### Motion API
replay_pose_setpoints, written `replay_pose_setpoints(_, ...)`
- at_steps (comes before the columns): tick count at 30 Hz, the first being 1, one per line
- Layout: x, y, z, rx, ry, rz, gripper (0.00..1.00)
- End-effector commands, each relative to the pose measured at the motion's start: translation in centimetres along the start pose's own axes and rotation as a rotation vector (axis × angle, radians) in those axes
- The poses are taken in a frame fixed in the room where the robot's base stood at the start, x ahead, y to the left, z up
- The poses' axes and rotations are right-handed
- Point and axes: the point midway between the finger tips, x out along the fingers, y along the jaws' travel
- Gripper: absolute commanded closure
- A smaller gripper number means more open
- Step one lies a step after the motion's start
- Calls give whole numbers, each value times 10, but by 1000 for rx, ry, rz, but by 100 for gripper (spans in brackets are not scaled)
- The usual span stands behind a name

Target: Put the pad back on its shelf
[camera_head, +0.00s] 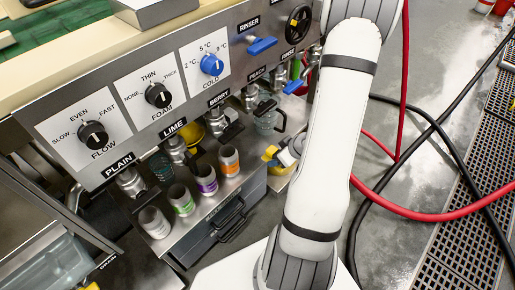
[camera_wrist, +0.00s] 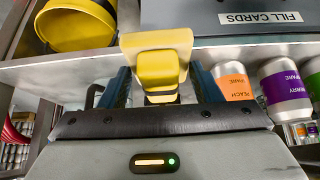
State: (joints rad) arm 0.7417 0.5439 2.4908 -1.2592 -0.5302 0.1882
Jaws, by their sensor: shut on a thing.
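A yellow pad (camera_wrist: 157,65) with a block-like body is held between the blue-grey fingers of my gripper (camera_wrist: 160,90) in the wrist view. In the head view the yellow pad (camera_head: 270,154) shows as a small patch at the tip of my gripper (camera_head: 281,155), right of the orange-banded can. A steel shelf (camera_wrist: 55,75) runs across the wrist view behind the pad. I cannot tell whether the pad touches it. My arm hides part of the area in the head view.
Orange-labelled (camera_wrist: 234,82) and purple-labelled (camera_wrist: 284,88) spare cans stand close right of my gripper in the wrist view. A yellow bucket (camera_wrist: 75,28) is at upper left. The dial panel (camera_head: 158,95) overhangs several cans. Red (camera_head: 440,216) and black hoses cross the floor at right.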

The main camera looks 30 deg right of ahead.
Motion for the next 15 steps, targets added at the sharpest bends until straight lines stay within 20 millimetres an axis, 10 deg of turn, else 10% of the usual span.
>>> replay_pose_setpoints(15,56,1,-87,1,1,2,67)
